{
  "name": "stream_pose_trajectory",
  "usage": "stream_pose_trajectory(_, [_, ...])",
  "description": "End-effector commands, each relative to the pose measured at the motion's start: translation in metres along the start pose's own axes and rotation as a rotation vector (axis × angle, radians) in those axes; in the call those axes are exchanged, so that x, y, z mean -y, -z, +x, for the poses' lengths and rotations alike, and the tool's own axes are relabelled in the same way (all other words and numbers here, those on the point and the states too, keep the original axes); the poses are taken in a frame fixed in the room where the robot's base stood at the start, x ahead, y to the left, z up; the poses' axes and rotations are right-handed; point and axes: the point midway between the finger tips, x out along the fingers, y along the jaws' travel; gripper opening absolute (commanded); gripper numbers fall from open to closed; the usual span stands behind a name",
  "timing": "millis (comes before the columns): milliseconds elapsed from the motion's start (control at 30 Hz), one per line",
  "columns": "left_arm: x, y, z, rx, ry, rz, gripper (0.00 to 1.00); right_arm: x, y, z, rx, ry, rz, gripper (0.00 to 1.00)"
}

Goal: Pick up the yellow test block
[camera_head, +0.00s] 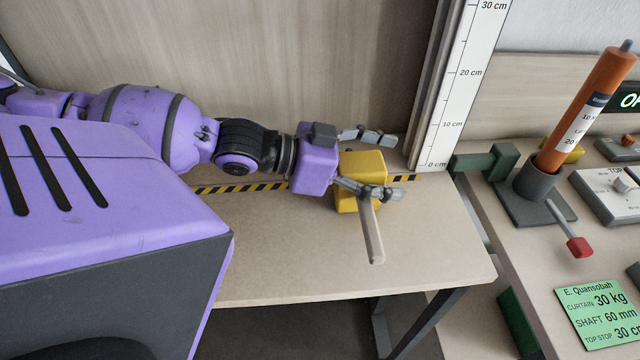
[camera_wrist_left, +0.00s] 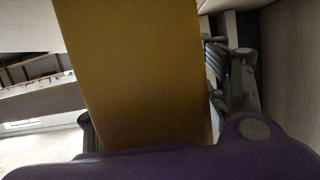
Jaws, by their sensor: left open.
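The yellow test block (camera_head: 362,165) stands on the wooden table (camera_head: 290,245), on or beside the black-and-yellow striped line. My left gripper (camera_head: 392,167) is open, with one finger on the far side of the block and one across its near side. The near finger hides part of the block. In the left wrist view, the yellow block (camera_wrist_left: 140,70) fills the middle, with finger parts showing at both sides. I cannot tell whether either finger touches it. My right gripper is not in view.
A tan bar (camera_head: 372,232) sticks out toward the front from beside the block. A white height scale (camera_head: 455,90) stands right of the block. Further right are an orange cylinder (camera_head: 590,105) in a grey stand, a red-tipped lever (camera_head: 579,246) and a green card (camera_head: 603,312).

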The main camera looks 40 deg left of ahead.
Motion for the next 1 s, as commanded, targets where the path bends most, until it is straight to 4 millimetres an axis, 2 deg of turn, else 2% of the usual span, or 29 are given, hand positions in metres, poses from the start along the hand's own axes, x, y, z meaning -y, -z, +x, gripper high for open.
stream_pose_trajectory(333, [-0.0001,0.0020,0.0038,-0.002,-0.001,0.002,0.67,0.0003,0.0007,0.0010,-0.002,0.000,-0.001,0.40])
stream_pose_trajectory(700, [-0.0001,0.0015,0.0036,-0.002,0.000,0.001,0.19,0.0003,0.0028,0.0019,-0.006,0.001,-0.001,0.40])
stream_pose_trajectory(1000, [-0.0001,0.0016,0.0035,-0.002,-0.001,0.001,0.16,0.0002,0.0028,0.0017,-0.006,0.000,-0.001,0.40])
